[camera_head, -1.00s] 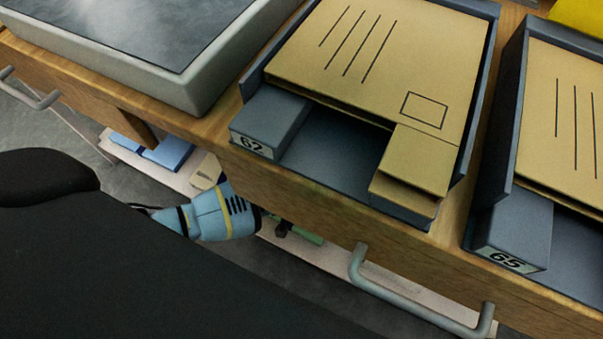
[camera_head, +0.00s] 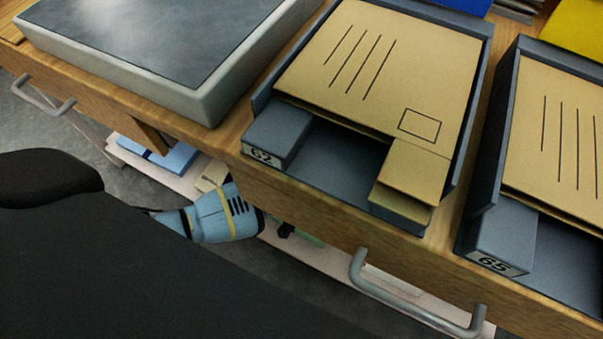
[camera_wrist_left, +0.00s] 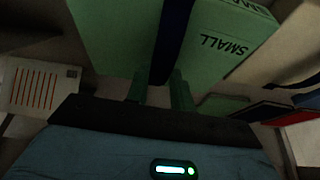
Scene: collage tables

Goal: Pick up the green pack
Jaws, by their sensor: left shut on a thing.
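The green pack (camera_wrist_left: 120,30), marked SMALL and crossed by a dark blue band, fills the upper middle of the left wrist view. My left gripper (camera_wrist_left: 160,88) is shut on the green pack, its fingers either side of the band; the exact contact is dark. In the head view my left gripper (camera_head: 286,231) is low, beside the table's front edge, mostly hidden by my arm. Only a small green patch of the pack (camera_head: 310,239) shows there, under the edge. My right gripper is not in view.
The wooden table (camera_head: 330,225) overhangs the lower shelf (camera_head: 345,268), with a metal handle (camera_head: 410,300) on its front. Grey trays 62 (camera_head: 330,165) and 65 (camera_head: 560,245) hold brown envelopes. A blue item (camera_head: 175,157) lies on the shelf to the left.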

